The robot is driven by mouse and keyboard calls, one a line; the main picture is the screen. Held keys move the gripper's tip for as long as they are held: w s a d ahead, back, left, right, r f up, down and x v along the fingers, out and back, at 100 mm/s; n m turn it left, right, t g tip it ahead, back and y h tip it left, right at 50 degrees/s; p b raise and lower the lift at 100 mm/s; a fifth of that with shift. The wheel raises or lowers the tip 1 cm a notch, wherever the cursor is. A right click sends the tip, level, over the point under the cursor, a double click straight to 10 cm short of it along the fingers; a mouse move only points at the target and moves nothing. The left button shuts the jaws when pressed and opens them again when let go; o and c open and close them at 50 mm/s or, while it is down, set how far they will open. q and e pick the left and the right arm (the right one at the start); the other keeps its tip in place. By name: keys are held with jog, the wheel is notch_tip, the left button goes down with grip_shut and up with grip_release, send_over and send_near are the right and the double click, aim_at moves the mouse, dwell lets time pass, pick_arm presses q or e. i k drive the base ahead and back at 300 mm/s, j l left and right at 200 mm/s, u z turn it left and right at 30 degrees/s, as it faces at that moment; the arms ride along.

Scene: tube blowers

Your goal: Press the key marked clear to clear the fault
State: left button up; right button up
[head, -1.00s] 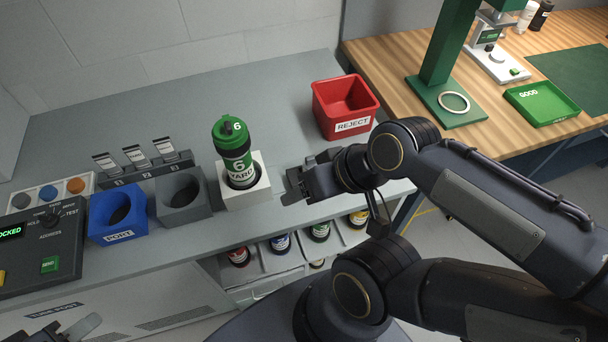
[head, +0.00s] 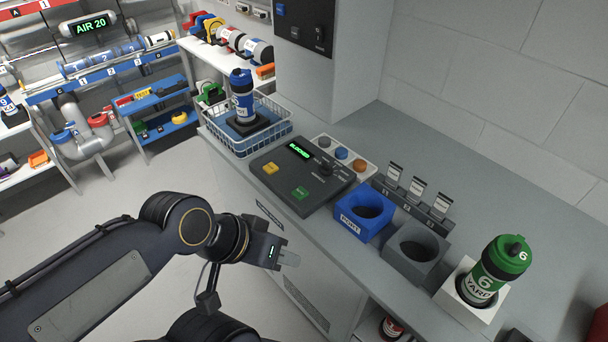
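The dark control panel (head: 303,178) lies on the grey bench in the middle of the head view. Its green display (head: 299,150) seems to read BLOCKED. A yellow key (head: 270,168) and a green key (head: 301,193) sit on its near part. The yellow key's marking is too small to read. My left gripper (head: 288,259) is in front of the bench edge, below and apart from both keys. Its fingertips look like one short piece, so their gap is not clear. Only a dark tip of my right gripper (head: 516,336) shows at the bottom edge.
A blue PORT holder (head: 352,218), a grey holder (head: 405,262) and a white holder (head: 452,296) with a green bottle (head: 497,268) stand right of the panel. A wire basket (head: 227,138) with a blue bottle (head: 243,95) stands behind it. A wall cabinet (head: 318,70) rises behind.

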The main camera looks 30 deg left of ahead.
aim_at(271, 168)
jog(key=u, duration=1.3)
